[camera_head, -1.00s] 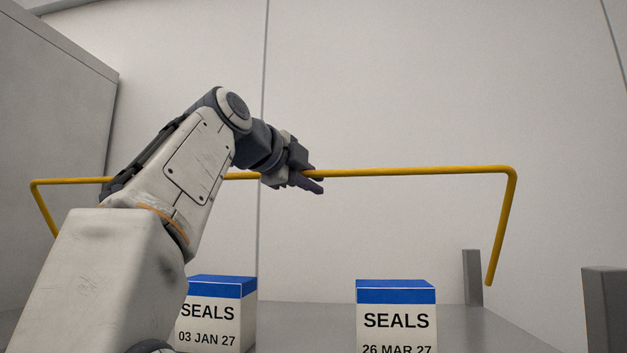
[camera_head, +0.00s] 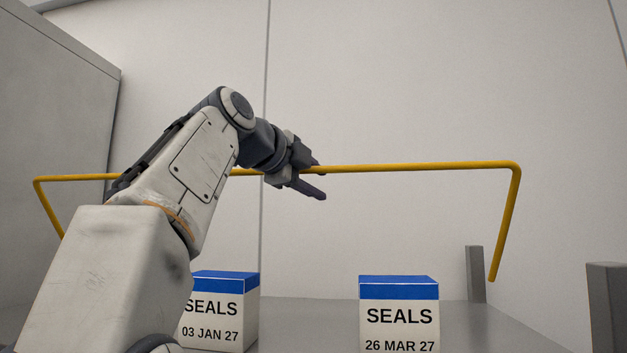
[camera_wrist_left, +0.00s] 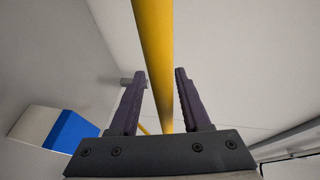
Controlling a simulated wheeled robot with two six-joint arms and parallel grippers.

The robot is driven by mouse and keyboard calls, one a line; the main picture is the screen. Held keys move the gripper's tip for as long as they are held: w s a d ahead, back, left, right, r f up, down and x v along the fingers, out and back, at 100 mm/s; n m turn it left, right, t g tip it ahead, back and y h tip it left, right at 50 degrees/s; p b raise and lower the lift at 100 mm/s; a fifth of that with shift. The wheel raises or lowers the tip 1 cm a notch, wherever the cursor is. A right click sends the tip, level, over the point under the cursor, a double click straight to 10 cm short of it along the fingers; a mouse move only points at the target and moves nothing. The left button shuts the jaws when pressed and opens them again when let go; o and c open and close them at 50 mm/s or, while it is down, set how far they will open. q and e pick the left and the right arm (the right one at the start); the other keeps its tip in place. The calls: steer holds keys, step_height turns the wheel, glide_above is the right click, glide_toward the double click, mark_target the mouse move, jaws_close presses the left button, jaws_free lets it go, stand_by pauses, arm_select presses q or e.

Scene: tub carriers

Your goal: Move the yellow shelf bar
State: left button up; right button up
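The yellow shelf bar (camera_head: 420,167) runs across the head view, with bent legs slanting down at both ends. Its right leg ends above the shelf near a grey post; my left arm hides part of its left half. My left gripper (camera_head: 319,180) is at the middle of the bar with its fingers spread. In the left wrist view, the bar (camera_wrist_left: 153,45) passes between the two open fingers (camera_wrist_left: 159,95), with a gap on each side. My right gripper is not in view.
Two white boxes with blue tops marked SEALS stand below the bar: one dated 03 JAN 27 (camera_head: 222,312), one 26 MAR 27 (camera_head: 399,318). Grey posts stand on the right (camera_head: 475,275) and at the right edge (camera_head: 607,305). A pale wall (camera_head: 400,80) is behind.

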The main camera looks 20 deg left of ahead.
arm_select(q)
steer(key=b+v, duration=0.2)
steer(key=v, duration=0.8)
steer(key=shift+s, duration=0.3)
steer(key=shift+f, duration=0.1)
steer(key=shift+c, duration=0.4)
